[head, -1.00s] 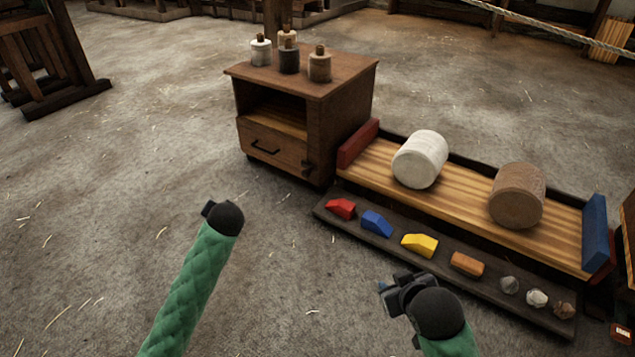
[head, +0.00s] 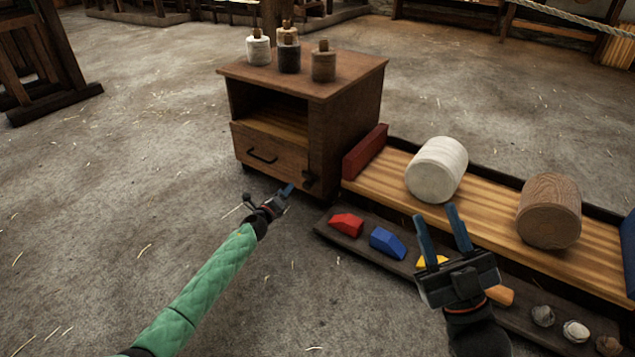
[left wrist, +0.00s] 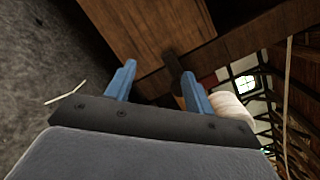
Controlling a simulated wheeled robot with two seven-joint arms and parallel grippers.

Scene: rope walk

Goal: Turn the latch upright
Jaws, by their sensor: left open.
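The dark latch (head: 309,180) is on the right front post of the wooden cabinet (head: 345,120), beside the drawer (head: 268,155). It is small in the head view, and I cannot tell its exact tilt. My left gripper (head: 287,190) is open just left of and below the latch, in front of the cabinet. In the left wrist view a dark bar, which looks like the latch (left wrist: 171,64), shows beyond the two blue fingers, nearer the right one. My right gripper (head: 434,212) is open and empty above the low rack, with its fingers pointing up in the picture.
Several spools stand on the cabinet top. A low wooden rack (head: 390,185) holds a white roll (head: 436,169) and a brown roll (head: 549,211). Its front ledge carries a red block (head: 346,224), a blue block (head: 387,242) and stones. Open floor lies left of the cabinet.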

